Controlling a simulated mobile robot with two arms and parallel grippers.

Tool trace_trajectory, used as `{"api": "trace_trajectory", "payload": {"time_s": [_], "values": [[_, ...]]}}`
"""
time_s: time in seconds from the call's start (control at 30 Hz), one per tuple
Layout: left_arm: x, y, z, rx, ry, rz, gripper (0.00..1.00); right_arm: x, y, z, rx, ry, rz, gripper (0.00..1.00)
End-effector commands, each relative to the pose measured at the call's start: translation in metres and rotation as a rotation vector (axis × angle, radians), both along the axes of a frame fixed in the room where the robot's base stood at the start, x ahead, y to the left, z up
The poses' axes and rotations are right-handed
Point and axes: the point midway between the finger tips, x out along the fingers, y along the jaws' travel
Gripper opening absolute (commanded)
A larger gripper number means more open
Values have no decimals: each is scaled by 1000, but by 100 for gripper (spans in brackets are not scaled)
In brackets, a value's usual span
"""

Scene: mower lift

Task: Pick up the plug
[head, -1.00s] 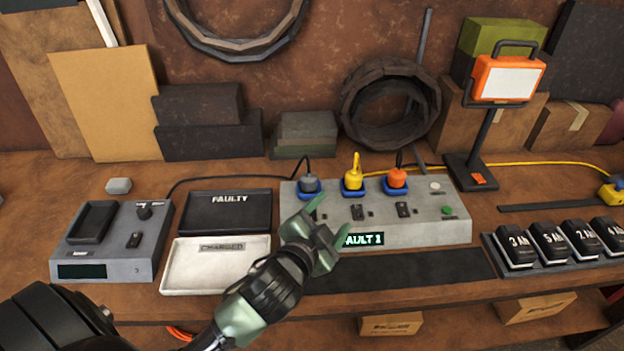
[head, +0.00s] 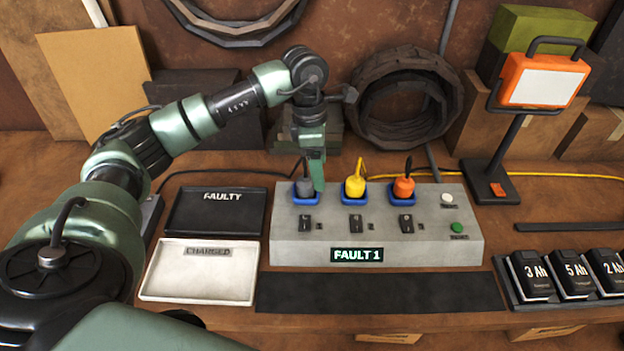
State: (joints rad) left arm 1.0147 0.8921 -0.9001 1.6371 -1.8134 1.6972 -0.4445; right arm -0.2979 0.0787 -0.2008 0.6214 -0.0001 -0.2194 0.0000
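The grey test box reads "FAULT 1" and has three blue sockets along its back. A dark grey plug (head: 304,187) is in the left socket, a yellow plug (head: 355,187) in the middle and an orange plug (head: 403,187) in the right. All three look seated and upright. My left gripper (head: 315,176) points down at the grey plug. One green finger reaches beside its right side. The other finger is hidden or seen edge-on, so its opening and any grip are unclear. My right gripper is not in view.
Left of the box lie a black FAULTY tray (head: 216,226) and a white CHARGED tray (head: 200,286). A dark mat (head: 380,293) lies in front. Several batteries (head: 573,274) stand in a rack at right, below an orange work lamp (head: 541,80).

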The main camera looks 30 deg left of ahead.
Motion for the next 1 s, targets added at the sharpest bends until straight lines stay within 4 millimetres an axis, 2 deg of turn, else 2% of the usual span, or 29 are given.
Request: {"api": "trace_trajectory", "payload": {"time_s": [0.03, 0.1, 0.2, 0.47, 0.57, 0.7, 1.0], "values": [[0, 19, 6, 57, 12, 13, 67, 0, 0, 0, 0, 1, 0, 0], [-3, 36, 9, 109, 29, 26, 67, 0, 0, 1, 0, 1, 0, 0], [-5, 44, 4, 136, 41, 32, 67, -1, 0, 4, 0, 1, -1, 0], [-6, 39, -24, 132, 43, 29, 67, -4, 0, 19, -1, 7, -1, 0], [-7, 35, -39, 131, 45, 29, 67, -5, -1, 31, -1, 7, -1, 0], [-6, 35, -59, 130, 41, 30, 67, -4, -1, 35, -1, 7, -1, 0], [-5, 35, -67, 131, 38, 30, 67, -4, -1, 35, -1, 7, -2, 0]]}}
